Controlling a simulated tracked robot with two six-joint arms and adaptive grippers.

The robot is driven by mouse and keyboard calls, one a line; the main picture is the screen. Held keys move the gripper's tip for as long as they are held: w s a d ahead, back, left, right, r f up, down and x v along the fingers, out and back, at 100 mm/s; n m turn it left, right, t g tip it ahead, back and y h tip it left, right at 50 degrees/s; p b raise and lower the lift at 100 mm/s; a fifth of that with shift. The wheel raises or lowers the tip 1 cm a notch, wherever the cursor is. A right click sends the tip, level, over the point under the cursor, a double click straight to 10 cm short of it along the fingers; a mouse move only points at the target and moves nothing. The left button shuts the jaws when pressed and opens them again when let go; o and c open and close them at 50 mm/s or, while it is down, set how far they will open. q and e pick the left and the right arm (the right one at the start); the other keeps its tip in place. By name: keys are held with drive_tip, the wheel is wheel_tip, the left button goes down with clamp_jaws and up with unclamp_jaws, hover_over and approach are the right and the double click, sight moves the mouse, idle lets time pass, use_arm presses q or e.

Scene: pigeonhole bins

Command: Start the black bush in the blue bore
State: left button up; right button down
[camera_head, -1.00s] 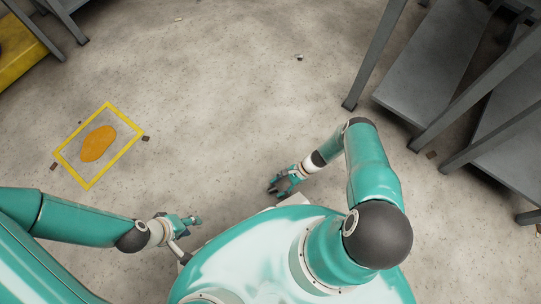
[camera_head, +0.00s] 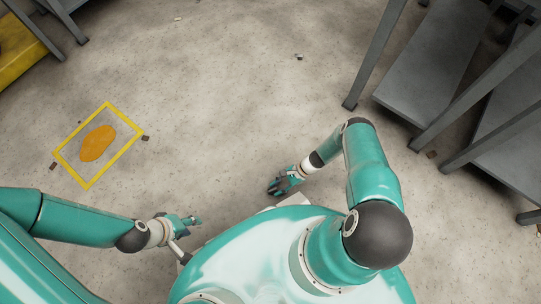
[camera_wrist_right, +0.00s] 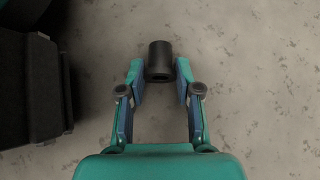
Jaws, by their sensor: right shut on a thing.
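The black bush (camera_wrist_right: 159,59) is a short dark cylinder between the fingertips of my right gripper (camera_wrist_right: 160,72) in the right wrist view. The gripper is shut on it, and the bush sticks out past the tips. In the head view my right gripper (camera_head: 274,188) hangs over bare floor just in front of my body; the bush cannot be made out there. My left gripper (camera_head: 196,221) is at lower left, close to my body, too small to tell if open or shut. The blue bore is not in view.
Grey metal shelving (camera_head: 425,65) stands on the right. A yellow-framed floor square (camera_head: 109,105) with an orange patch (camera_head: 97,144) lies at the left. A yellow platform (camera_head: 22,52) is at upper left. The concrete floor (camera_head: 230,80) between is mostly clear.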

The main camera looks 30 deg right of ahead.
drive_tip(key=shift+w+r, duration=0.1)
drive_tip(key=shift+r, duration=0.05)
drive_tip(key=shift+r+p, duration=0.45)
drive_tip(key=shift+r, duration=0.05)
drive_tip(key=shift+r, duration=0.1)
drive_tip(key=shift+r, duration=0.1)
wheel_tip(320, 180, up, 6)
drive_tip(key=p, duration=0.5)
drive_tip(key=shift+r, duration=0.15)
idle(0.4)
wheel_tip(320, 180, down, 7)
drive_tip(key=b, duration=0.5)
